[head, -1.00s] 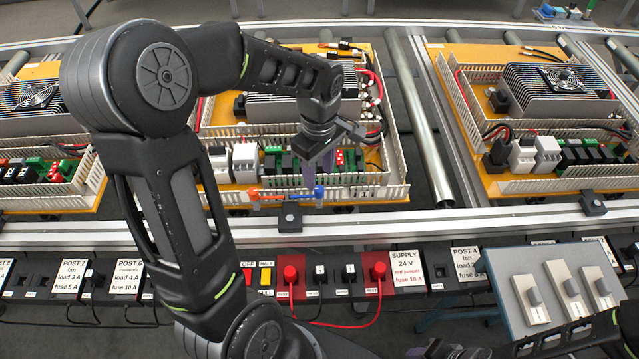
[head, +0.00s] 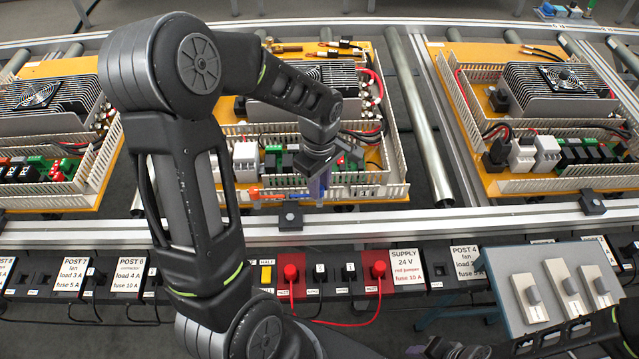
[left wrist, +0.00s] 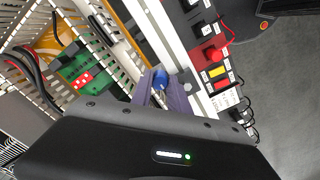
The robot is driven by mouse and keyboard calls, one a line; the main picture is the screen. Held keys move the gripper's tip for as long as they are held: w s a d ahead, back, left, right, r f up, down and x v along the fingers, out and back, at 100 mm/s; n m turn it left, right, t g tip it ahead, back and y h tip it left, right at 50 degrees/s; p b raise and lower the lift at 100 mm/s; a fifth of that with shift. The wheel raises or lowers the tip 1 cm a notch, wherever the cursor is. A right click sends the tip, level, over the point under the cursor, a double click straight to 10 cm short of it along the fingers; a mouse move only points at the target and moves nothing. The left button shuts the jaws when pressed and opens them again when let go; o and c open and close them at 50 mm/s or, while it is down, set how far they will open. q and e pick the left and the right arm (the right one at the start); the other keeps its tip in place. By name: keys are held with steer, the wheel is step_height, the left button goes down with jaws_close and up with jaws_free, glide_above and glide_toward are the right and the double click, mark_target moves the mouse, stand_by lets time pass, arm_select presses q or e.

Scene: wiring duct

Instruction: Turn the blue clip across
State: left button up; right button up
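The blue clip (left wrist: 160,79) shows in the left wrist view between the two purple fingers of my left gripper (left wrist: 161,90). In the head view my left gripper (head: 318,185) points down at the front wall of the middle duct panel, its fingers around the clip's place and mostly hiding it. The fingers stand on either side of the clip; I cannot tell whether they press on it. An orange clip (head: 253,193) sits on the same front wall, to the left.
The middle panel's slotted white duct (head: 385,190) holds green and black modules behind the gripper. In front run a metal rail (head: 400,222) and a supply strip with a red jumper cable (head: 345,324). A grey switch box (head: 545,290) stands at the lower right.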

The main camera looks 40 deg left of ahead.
arm_select(q)
jaws_close()
stand_by(0.9)
